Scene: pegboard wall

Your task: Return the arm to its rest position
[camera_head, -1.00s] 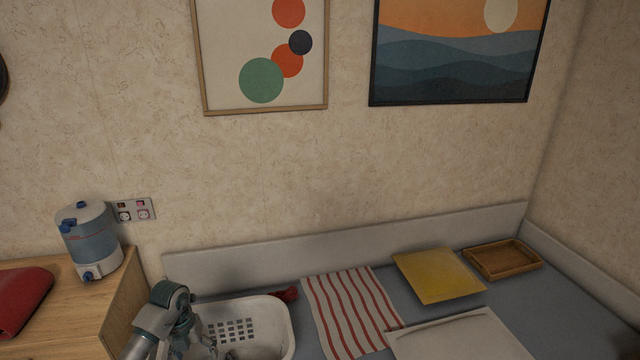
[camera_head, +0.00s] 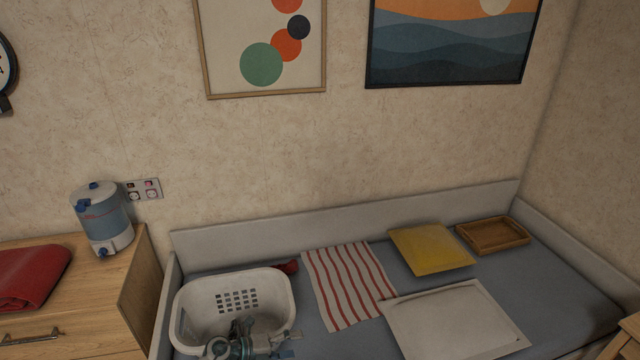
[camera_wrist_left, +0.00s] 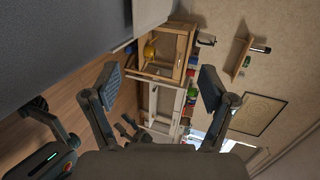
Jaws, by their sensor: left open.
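My left gripper (camera_head: 250,342) shows at the bottom of the head view, in front of the near side of the white laundry basket (camera_head: 190,297) and partly cut off by the frame edge. I cannot tell whether it touches the basket. In the left wrist view my left gripper (camera_wrist_left: 160,88) has its two fingers wide apart with nothing between them. Beyond the fingers a wooden shelf unit (camera_wrist_left: 163,72) and the room's wall show, turned sideways.
A wooden cabinet (camera_head: 140,290) at the left holds a water dispenser (camera_head: 103,217) and red cloth (camera_head: 30,277).

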